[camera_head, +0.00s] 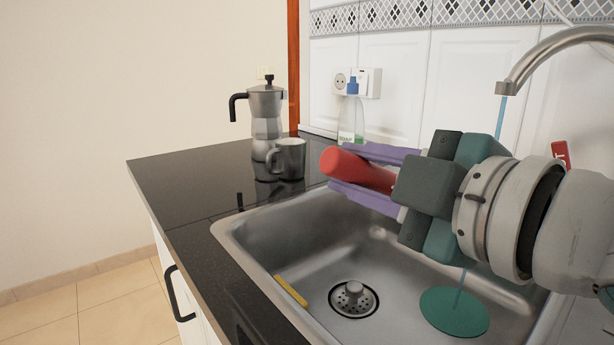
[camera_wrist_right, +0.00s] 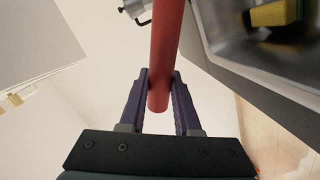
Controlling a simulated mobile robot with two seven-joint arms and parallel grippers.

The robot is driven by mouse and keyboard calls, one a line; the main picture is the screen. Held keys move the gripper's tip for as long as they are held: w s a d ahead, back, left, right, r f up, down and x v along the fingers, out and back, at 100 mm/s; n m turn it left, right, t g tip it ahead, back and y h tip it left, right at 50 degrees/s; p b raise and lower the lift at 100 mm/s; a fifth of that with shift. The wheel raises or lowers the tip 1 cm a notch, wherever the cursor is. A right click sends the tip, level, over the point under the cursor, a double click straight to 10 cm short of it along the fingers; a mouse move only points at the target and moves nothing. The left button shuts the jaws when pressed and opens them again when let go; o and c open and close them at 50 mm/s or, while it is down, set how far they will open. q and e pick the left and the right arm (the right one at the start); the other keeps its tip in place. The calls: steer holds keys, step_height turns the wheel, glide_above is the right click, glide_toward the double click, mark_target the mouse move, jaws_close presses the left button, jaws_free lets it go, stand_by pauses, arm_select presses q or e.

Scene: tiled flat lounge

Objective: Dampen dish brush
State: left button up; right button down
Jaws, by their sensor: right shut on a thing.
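My right gripper (camera_head: 345,167) is shut on a red handle (camera_head: 358,168), which I take to be the dish brush, above the sink (camera_head: 262,240). In the right wrist view the red handle (camera_wrist_right: 165,45) stands between the two purple fingers (camera_wrist_right: 160,78) and runs out of the top edge. No bristles show. A curved metal faucet (camera_head: 540,55) is at the upper right, with a thin blue water stream (camera_head: 501,112) falling behind my arm. The stream meets a flat teal patch (camera_head: 455,312) in the sink. My left gripper is not in view.
A yellow sponge-like block (camera_head: 290,290) lies in the sink, left of the drain (camera_head: 354,298). A grey mug (camera_head: 290,158), a moka pot (camera_head: 265,118) and a soap bottle (camera_head: 350,120) stand on the black counter (camera_head: 190,185). A red piece (camera_head: 560,153) shows behind my wrist.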

steer(key=w+d, duration=0.1)
steer(key=d, duration=0.2)
steer(key=w+d, duration=0.2)
steer(key=d, duration=0.2)
steer(key=w+d+p, duration=0.1)
steer(key=d, duration=0.2)
steer(key=shift+w+d, duration=0.2)
steer(key=shift+d, duration=0.15)
stand_by(0.3)
stand_by(0.9)
steer(key=shift+r, duration=0.1)
